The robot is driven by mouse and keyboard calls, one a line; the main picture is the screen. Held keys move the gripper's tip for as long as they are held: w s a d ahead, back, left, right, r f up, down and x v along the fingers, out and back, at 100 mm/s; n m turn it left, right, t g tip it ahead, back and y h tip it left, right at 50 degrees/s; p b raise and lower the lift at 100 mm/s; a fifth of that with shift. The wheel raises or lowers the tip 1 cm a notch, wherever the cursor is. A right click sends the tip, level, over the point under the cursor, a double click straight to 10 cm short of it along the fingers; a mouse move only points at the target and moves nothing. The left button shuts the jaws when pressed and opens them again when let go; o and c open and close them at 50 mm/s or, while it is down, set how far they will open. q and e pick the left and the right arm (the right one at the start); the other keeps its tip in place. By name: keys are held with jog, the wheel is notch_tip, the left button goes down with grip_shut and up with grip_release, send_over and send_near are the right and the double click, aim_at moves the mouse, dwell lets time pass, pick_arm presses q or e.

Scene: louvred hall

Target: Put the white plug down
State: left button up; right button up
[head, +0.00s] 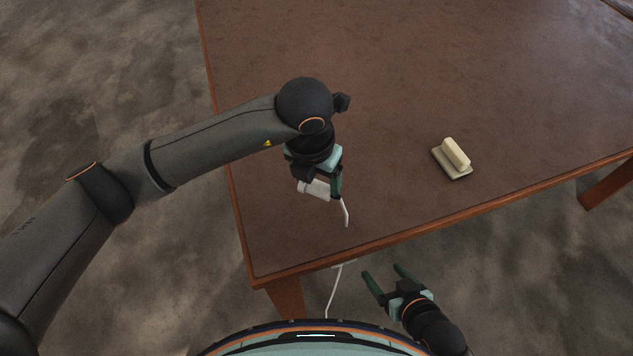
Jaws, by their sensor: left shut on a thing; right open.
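The white plug (314,187) is in my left gripper (325,192), which is shut on it over the near left part of the brown table (390,60). The gripper partly hides the plug. A white cord (346,212) hangs from the plug; a length of white cord (333,291) also shows below the table's front edge. I cannot tell whether the plug touches the tabletop. My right gripper (382,270) is open and empty, in front of the table's near edge.
A cream block (456,152) rests on a small grey-beige base (443,161) on the table, right of my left gripper. The tabletop around it is clear. Wooden table legs (285,298) stand below the near edge.

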aim_at(316, 187)
pick_arm(q)
jog(key=w+f, duration=0.2)
jog(key=f, duration=0.1)
jog(key=shift+w+a+f, duration=0.1)
jog(key=shift+w+a, duration=0.05)
jog(key=shift+w, duration=0.2)
jog(key=shift+w+f, duration=0.15)
jog(key=shift+f, duration=1.55)
jog(key=shift+f+b, duration=0.1)
jog(key=shift+b, duration=0.2)
jog(key=o, duration=1.3)
